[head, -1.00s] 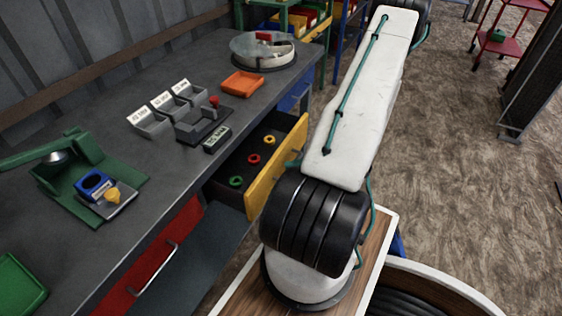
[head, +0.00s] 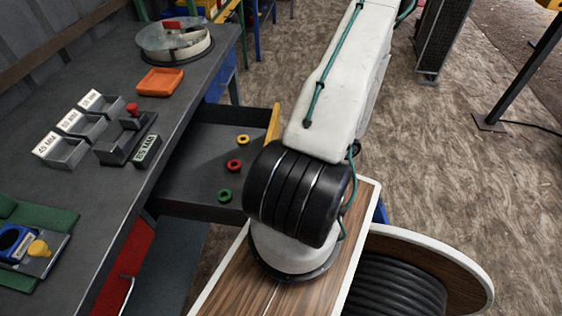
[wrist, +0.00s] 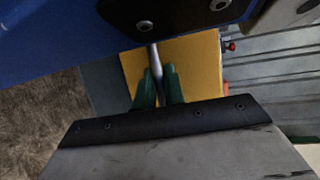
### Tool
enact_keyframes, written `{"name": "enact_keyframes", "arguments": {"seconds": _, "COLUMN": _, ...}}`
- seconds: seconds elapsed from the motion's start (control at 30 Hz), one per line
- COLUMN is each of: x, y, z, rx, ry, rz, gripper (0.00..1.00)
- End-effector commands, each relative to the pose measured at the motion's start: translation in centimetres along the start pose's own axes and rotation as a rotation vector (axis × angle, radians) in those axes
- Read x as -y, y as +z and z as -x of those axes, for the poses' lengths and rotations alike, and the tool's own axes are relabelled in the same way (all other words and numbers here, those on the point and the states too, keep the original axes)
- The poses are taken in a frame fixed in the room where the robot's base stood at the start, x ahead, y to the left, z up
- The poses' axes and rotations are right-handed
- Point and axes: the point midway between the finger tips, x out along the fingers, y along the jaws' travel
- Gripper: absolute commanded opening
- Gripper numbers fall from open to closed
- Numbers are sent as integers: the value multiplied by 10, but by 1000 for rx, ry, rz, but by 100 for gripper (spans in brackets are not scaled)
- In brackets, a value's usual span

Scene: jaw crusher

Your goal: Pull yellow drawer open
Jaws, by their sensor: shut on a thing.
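The yellow drawer stands well out from the bench. Its dark tray (head: 195,165) holds a yellow, a red and a green ring. In the head view only a strip of its yellow front (head: 273,122) shows, and my arm hides the rest. In the wrist view the yellow front (wrist: 195,65) lies beyond my gripper (wrist: 160,88). The green fingers are shut on the drawer's metal handle bar (wrist: 158,60). My gripper is hidden in the head view.
The grey workbench (head: 100,185) runs along the left, with a red drawer (head: 125,265) below. An orange tray (head: 160,82), grey labelled bins (head: 82,128) and a round glass-topped container (head: 175,42) stand on it. Open floor (head: 440,150) lies to the right.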

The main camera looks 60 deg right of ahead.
Motion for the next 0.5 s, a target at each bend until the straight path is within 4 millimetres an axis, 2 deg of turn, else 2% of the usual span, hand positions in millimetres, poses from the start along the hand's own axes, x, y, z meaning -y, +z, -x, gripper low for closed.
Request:
{"name": "enact_keyframes", "arguments": {"seconds": 0.2, "x": 0, "y": -1, "z": 1, "rx": -2, "ry": 1, "rz": 1, "gripper": 0}}
{"name": "enact_keyframes", "arguments": {"seconds": 0.23, "x": 0, "y": -1, "z": 1, "rx": -2, "ry": 1, "rz": 1, "gripper": 19}}
{"name": "enact_keyframes", "arguments": {"seconds": 0.27, "x": 0, "y": -1, "z": 1, "rx": -2, "ry": 1, "rz": 1, "gripper": 27}}
{"name": "enact_keyframes", "arguments": {"seconds": 0.3, "x": 0, "y": -1, "z": 1, "rx": -2, "ry": 1, "rz": 1, "gripper": 32}}
{"name": "enact_keyframes", "arguments": {"seconds": 0.5, "x": 0, "y": 0, "z": 1, "rx": -2, "ry": 0, "rz": 0, "gripper": 32}}
